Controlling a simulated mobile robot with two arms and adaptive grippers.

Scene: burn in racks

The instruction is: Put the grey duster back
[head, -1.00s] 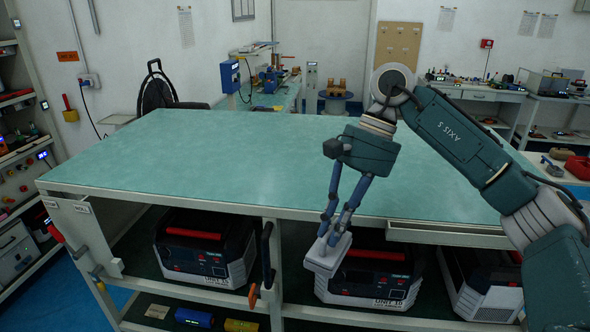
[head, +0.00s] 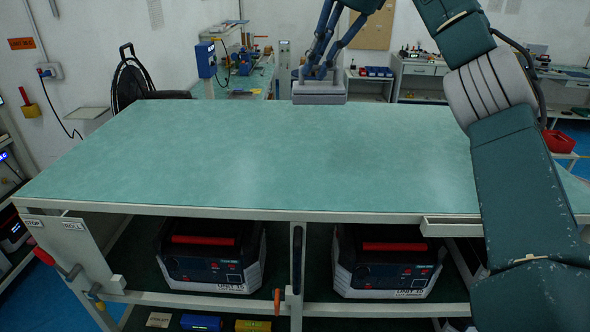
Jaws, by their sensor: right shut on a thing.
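My right gripper (head: 318,72) is at the top middle of the head view, its blue fingers pointing down. It is shut on the grey duster (head: 319,93), a small pale grey block with a darker upper part. The duster shows in front of the far edge of the green-topped bench (head: 270,165). It seems to be held above the top, but the exact gap is hard to tell. My left gripper is not in view.
The bench top is bare. Two dark units with red handles, a left one (head: 211,258) and a right one (head: 389,262), stand on the shelf below. A drawer (head: 452,227) sits under the right front edge. A black coiled item (head: 133,80) stands behind the bench's left end.

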